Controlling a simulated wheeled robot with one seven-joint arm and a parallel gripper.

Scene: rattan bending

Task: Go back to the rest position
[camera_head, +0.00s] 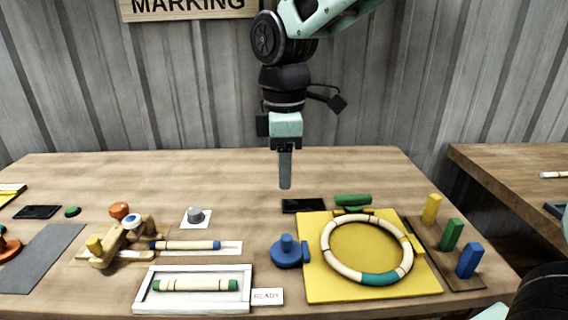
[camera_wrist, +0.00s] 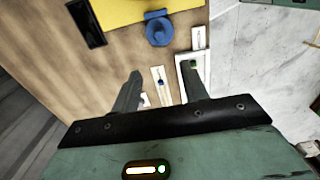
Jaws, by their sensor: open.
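My gripper (camera_head: 285,180) hangs pointing down above the back middle of the table (camera_head: 240,170), clear of everything on it. In the wrist view my gripper (camera_wrist: 165,85) shows two fingers spread apart with nothing held between them. A rattan ring (camera_head: 330,265) with a green section lies on a yellow board (camera_head: 320,290). A rattan stick with green ends (camera_head: 195,285) lies in a white tray (camera_head: 140,302) beside a READY card (camera_head: 267,296). Another stick with a blue end (camera_head: 185,245) lies by a wooden fixture (camera_head: 120,245).
A blue knobbed piece (camera_head: 287,253) stands at the yellow board's left edge. Yellow (camera_head: 431,209), green (camera_head: 451,234) and blue (camera_head: 469,260) blocks stand at the right. A black slab (camera_head: 303,206) lies below my gripper. The back of the table is mostly clear. A second table (camera_head: 510,175) is at right.

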